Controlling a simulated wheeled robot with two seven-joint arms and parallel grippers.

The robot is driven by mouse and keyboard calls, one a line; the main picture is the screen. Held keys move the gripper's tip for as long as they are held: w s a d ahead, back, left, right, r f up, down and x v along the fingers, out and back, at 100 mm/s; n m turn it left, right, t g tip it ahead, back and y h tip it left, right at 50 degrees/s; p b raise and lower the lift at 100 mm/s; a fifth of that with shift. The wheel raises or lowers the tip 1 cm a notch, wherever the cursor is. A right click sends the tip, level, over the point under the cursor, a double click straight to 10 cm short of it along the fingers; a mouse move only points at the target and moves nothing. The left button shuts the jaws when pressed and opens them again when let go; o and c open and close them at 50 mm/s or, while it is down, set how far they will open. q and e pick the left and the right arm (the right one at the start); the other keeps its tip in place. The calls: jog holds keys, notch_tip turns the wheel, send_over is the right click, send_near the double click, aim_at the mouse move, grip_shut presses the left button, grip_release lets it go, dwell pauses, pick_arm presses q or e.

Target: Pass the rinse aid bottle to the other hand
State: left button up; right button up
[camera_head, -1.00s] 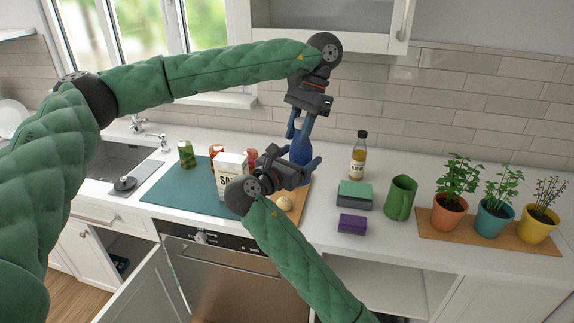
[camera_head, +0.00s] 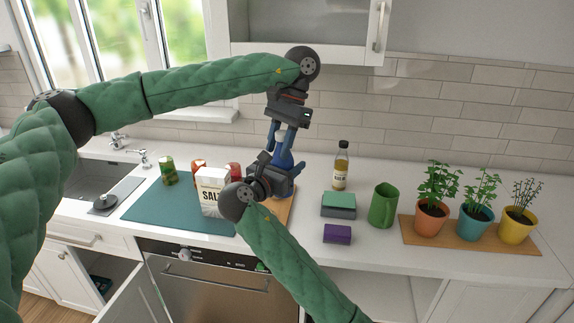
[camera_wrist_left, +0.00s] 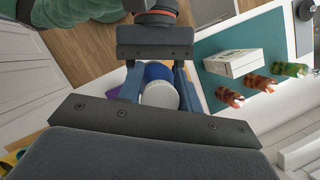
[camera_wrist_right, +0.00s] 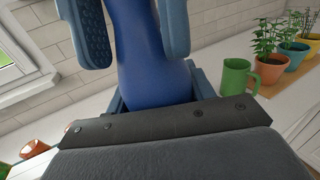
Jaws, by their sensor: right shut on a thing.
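The rinse aid bottle (camera_head: 285,156) is blue with a white cap and is held upright in the air above the counter. My right gripper (camera_head: 282,167) is shut on the bottle's lower body. My left gripper (camera_head: 280,140) comes down from above, its open fingers on either side of the bottle's top. In the left wrist view the white cap (camera_wrist_left: 160,95) lies between the left fingers. In the right wrist view the blue bottle (camera_wrist_right: 155,75) fills the middle, with the left fingers beside its neck. The grippers hide much of the bottle in the head view.
A salt box (camera_head: 211,192) stands on the teal mat (camera_head: 150,205), with jars behind it. To the right are an oil bottle (camera_head: 340,166), sponges (camera_head: 338,205), a green mug (camera_head: 383,205) and potted plants (camera_head: 475,215). An upper cabinet (camera_head: 310,30) hangs close above my left wrist.

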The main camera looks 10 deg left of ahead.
pick_arm(q)
jog(key=o, duration=0.4)
jog(key=shift+c, duration=0.2)
